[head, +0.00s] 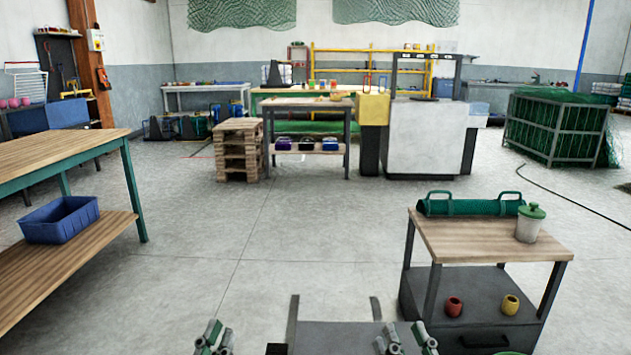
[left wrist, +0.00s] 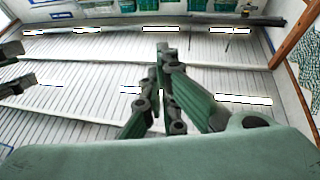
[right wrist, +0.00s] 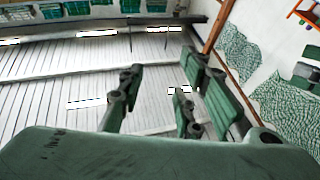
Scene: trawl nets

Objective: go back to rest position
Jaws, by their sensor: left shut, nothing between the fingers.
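My left gripper (head: 214,340) shows at the bottom edge of the head view, left of centre. In the left wrist view its fingers (left wrist: 163,55) come together at the tips with nothing between them. My right gripper (head: 406,340) shows at the bottom edge of the head view, right of centre. In the right wrist view its fingers (right wrist: 158,82) stand apart with nothing between them. Both grippers point upward, with the ceiling and its lights behind them in the wrist views. Most of both arms is out of the head view.
A workbench (head: 45,158) with a blue bin (head: 60,219) stands left. The floor between is clear.

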